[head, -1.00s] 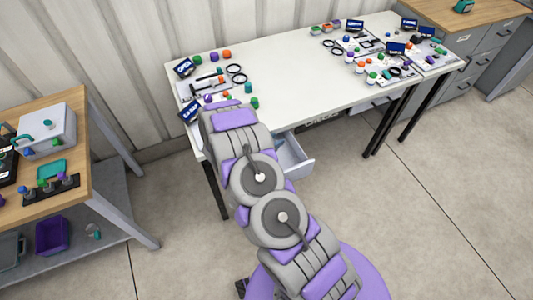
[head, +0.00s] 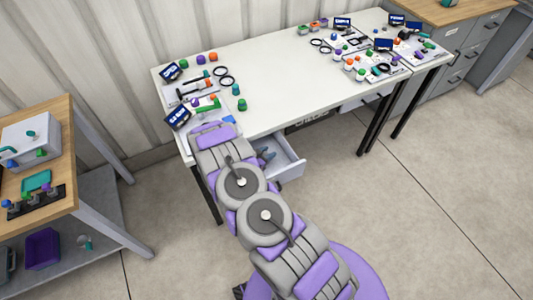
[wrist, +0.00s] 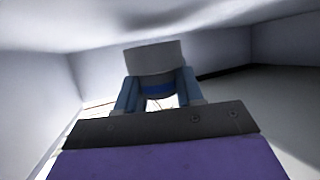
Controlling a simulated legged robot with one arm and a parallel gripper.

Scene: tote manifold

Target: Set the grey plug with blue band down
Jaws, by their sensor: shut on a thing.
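In the wrist view my gripper (wrist: 157,101) is shut on the grey plug with blue band (wrist: 155,62), one blue finger on each side. The plug's wide grey end points up in that picture, with the blue band below it between the fingers. Pale walls and surfaces surround the held plug there. In the head view my arm reaches to the left front of the white table, beside an open white drawer (head: 289,170). The plug and fingers cannot be clearly made out in the head view.
The white table (head: 290,85) has a clear middle. Its left end holds small coloured parts and a dark sign (head: 177,117); its right end holds several trays of parts. A wooden bench (head: 62,150) stands left, with a purple bin (head: 42,248) below.

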